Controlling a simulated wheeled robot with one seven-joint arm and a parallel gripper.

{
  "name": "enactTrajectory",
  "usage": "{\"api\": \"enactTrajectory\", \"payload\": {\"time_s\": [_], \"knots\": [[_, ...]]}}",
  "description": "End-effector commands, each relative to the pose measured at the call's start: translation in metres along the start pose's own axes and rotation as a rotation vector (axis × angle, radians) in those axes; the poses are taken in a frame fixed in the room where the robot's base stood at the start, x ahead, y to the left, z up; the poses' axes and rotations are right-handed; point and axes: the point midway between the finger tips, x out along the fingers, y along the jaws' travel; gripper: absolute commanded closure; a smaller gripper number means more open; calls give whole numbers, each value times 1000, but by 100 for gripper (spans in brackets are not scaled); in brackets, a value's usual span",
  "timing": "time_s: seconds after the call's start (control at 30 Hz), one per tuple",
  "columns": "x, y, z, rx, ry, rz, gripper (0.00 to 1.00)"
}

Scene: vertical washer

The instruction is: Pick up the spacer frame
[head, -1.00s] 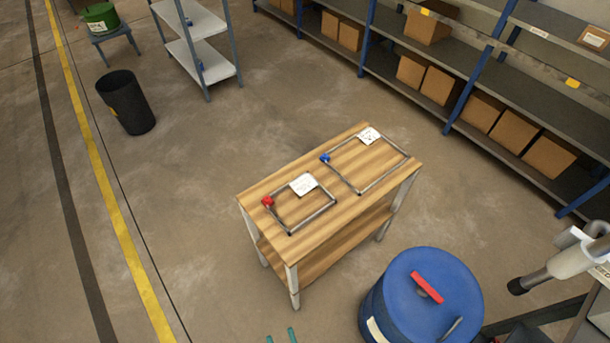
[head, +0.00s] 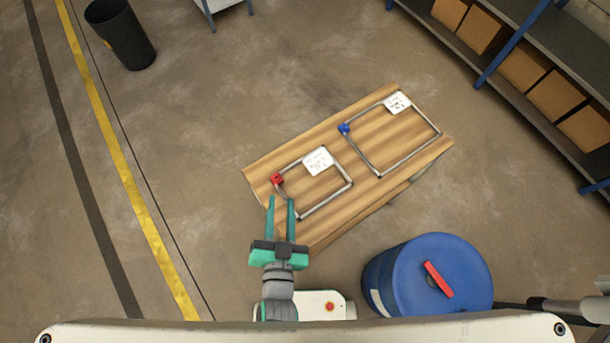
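Two rectangular metal frames lie flat on a wooden table (head: 262,176); I cannot tell which of them is the spacer frame. The smaller frame (head: 327,199) has a red corner piece (head: 277,179) and a white label (head: 318,161). The larger frame (head: 411,157), to its right, has a blue corner piece (head: 344,128) and a white label (head: 397,103). My gripper (head: 281,202) has two teal fingers spread apart with nothing between them. Its fingertips show over the table's left end, just below the red corner. I cannot tell their height above it.
A blue drum (head: 412,283) with a red handle stands close to the table's lower right. A black bin (head: 120,35) stands at upper left. Shelving with cardboard boxes (head: 522,65) runs along the upper right. The floor left of the table is clear.

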Motion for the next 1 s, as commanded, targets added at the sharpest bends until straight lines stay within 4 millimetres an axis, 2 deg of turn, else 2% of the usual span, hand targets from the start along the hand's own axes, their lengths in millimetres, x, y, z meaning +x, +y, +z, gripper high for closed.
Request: {"api": "enactTrajectory", "payload": {"time_s": [0.03,0.2,0.5,0.8,1.0], "knots": [[22,-10,-6,47,12,-13,72],[82,-50,-24,178,11,-92,72],[165,-130,-75,272,-28,-310,72],[212,-191,-126,189,-127,-527,72],[227,-209,-140,52,-242,-627,72]]}}
